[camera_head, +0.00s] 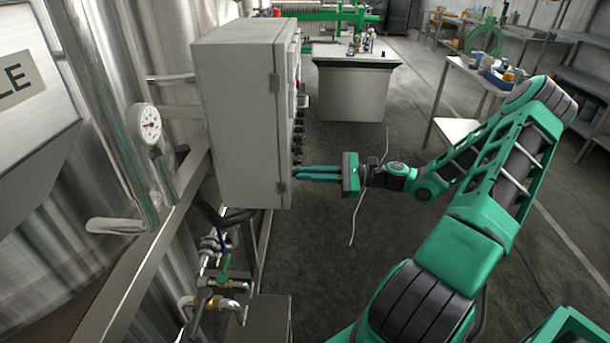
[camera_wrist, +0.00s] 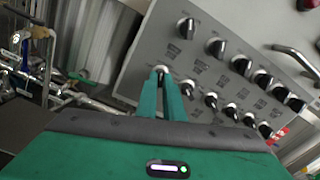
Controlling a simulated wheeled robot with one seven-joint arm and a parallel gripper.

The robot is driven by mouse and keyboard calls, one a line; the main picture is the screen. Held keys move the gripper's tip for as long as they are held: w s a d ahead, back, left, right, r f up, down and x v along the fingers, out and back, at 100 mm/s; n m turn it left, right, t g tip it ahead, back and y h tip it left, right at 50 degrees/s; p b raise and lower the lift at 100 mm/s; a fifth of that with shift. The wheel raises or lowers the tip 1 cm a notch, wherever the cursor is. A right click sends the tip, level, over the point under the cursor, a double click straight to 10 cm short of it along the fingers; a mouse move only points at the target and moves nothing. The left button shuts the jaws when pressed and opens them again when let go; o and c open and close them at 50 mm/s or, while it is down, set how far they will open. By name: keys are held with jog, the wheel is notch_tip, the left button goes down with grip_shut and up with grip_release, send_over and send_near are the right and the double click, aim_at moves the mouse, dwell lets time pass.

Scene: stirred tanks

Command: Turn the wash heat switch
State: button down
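The grey control box (camera_head: 240,110) stands at the left-centre in the head view, and its switch face points right, seen edge-on. In the wrist view its panel (camera_wrist: 140,78) shows two slanting rows of black rotary switches with labels too small to read. My gripper (camera_wrist: 163,75) is at the switch (camera_wrist: 162,69) at the left end of the lower row. Its two green fingers lie close together, one on each side of this switch, and hide most of its handle. In the head view my gripper (camera_head: 296,174) reaches the lower part of the panel. I cannot read whether this is the wash heat switch.
Other switches, such as the upper-left one (camera_wrist: 187,28) and its right neighbour (camera_wrist: 216,46), sit close by. A dial gauge (camera_head: 146,124), pipes and valves (camera_head: 222,285) lie left and below. A bench (camera_head: 352,85) stands behind.

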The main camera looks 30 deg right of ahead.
jog(key=shift+w+d+r+n, duration=0.1)
jog(key=shift+d+n, duration=0.05)
jog(key=shift+n, duration=1.8)
jog(key=shift+w+d+n, duration=0.1)
jog(key=shift+d+n, duration=0.05)
jog(key=shift+n, duration=1.8)
jog(key=c, duration=2)
grip_release()
jog(key=shift+s, duration=0.1)
jog(key=shift+o, duration=0.7)
jog(key=v, duration=1)
jog(key=shift+s+d, duration=0.25)
jog(key=shift+d, duration=0.05)
